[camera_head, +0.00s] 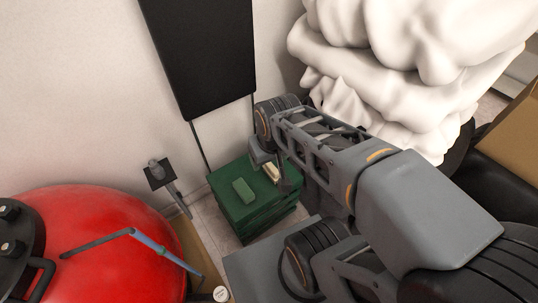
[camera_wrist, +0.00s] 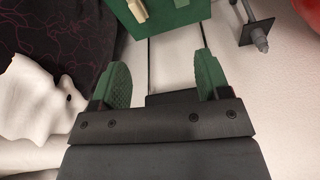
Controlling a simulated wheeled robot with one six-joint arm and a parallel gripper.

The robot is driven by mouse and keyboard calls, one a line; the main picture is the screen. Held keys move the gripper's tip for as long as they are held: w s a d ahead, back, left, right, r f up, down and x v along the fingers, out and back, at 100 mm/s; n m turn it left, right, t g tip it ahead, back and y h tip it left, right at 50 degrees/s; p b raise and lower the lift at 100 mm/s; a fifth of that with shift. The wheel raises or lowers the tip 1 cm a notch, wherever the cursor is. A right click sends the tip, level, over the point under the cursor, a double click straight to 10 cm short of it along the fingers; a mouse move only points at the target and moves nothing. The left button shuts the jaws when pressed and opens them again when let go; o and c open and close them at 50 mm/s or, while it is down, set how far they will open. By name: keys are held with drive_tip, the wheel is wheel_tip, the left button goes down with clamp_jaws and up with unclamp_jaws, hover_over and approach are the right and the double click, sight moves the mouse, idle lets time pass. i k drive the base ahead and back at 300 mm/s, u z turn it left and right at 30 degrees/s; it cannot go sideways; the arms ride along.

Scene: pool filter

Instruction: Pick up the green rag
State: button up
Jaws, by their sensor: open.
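The green rag (camera_head: 242,190) looks like a small, pale green folded block. It lies on top of a dark green box (camera_head: 229,208), left of a tan object (camera_head: 270,173). My gripper (camera_head: 271,169) is open, with its fingers around or above the tan object in the head view; the exact height is unclear. In the wrist view, my gripper (camera_wrist: 163,78) shows two green-padded fingers apart with nothing between them. The box (camera_wrist: 165,18) and the tan object (camera_wrist: 138,10) show at the top edge there. A paler green bit beside them may be the rag.
A black panel (camera_head: 200,50) on thin legs stands against the wall behind the box. A big red tank (camera_head: 110,235) is at left, with a blue-grey rod (camera_head: 150,243) by it. White bulging bags (camera_head: 400,70) rise at right. A small black bracket (camera_head: 159,173) is on the wall.

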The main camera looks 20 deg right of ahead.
sight(244, 193)
drive_tip(key=z, duration=0.4)
drive_tip(key=k, duration=1.7)
drive_tip(key=u, duration=0.4)
